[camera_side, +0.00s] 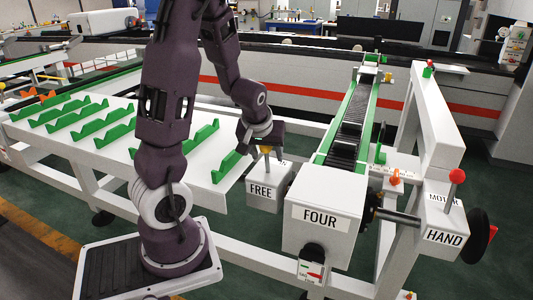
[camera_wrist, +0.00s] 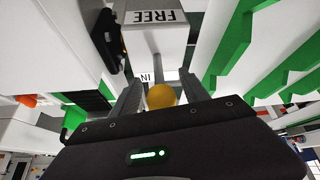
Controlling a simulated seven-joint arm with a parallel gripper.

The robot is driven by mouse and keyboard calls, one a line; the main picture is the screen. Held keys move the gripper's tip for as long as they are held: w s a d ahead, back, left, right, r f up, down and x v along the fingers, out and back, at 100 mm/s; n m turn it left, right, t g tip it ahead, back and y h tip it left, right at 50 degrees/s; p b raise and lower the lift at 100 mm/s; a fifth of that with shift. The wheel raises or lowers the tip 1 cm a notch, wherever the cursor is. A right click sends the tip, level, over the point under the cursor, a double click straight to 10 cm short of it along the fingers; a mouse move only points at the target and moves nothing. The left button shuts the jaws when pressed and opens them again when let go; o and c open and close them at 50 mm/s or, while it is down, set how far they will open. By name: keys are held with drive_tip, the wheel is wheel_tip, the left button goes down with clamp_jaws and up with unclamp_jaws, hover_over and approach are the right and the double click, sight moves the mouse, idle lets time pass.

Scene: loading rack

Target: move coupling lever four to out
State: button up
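A lever with a yellow ball knob (camera_side: 266,150) stands on the white box marked FREE (camera_side: 262,197). In the wrist view the yellow knob (camera_wrist: 161,96) is between the two fingers of my gripper (camera_wrist: 163,88), with a small gap at each side. My gripper (camera_side: 265,146) points down over this box and is open around the knob. A small IN label (camera_wrist: 145,78) shows beyond the knob; no OUT label is readable. The white box marked FOUR (camera_side: 320,218) stands to the right of the FREE box. Whether the fingers touch the lever stem is hidden.
A roller conveyor (camera_side: 352,125) with green rails runs back behind the FOUR box. A red-knobbed lever (camera_side: 457,176) stands on the box marked HAND (camera_side: 444,237), with a black handwheel beside it. A white table (camera_side: 70,150) with green V-shaped supports lies left.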

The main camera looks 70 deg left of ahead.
sight(265, 149)
drive_tip(key=shift+v, duration=3.6)
drive_tip(key=shift+c, duration=0.2)
